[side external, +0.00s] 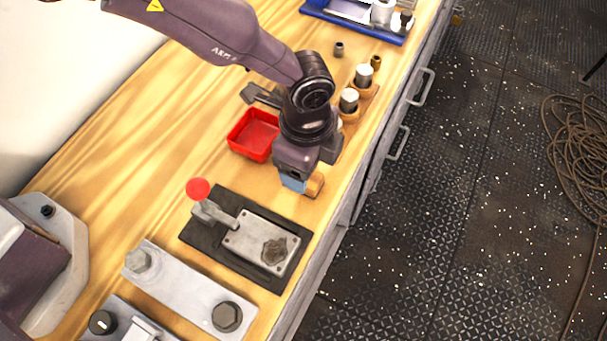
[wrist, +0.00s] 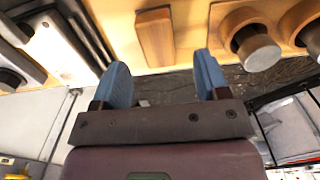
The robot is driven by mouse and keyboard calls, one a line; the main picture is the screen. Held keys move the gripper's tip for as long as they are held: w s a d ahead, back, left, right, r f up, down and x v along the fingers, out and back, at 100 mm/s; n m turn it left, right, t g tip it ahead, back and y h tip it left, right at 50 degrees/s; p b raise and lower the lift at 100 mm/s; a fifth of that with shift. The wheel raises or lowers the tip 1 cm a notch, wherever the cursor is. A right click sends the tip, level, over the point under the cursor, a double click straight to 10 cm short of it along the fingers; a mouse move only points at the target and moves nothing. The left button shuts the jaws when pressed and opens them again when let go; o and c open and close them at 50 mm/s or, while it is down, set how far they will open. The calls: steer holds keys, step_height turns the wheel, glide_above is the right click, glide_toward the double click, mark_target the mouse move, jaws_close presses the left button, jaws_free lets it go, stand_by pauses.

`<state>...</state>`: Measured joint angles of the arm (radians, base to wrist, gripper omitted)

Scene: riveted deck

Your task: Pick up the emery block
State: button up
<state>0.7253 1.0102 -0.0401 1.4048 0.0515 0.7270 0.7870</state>
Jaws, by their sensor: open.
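The emery block looks like a small tan block (side external: 316,185) on the wooden bench top near its front edge, partly hidden by my gripper (side external: 294,183) in the side view. In the wrist view the block (wrist: 155,37) lies beyond the blue fingertips, sideways between the lines of the two fingers. My gripper (wrist: 160,62) is open, with nothing between its fingers. In the side view it is low over the bench, right beside the block; I cannot tell whether it touches.
A black plate with a red-knobbed lever clamp (side external: 262,240) sits in front of the gripper. A red tray (side external: 254,136) is behind left. Capped cylinders on wooden bases (side external: 349,101) stand behind right. The bench edge drops off at right.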

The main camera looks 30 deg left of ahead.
step_height(320, 180, down, 4)
steer(key=shift+s+a+f, duration=0.1)
steer(key=shift+a, duration=0.05)
steer(key=c, duration=1)
steer(key=shift+c, duration=0.2)
step_height(320, 180, up, 10)
steer(key=shift+r, duration=0.1)
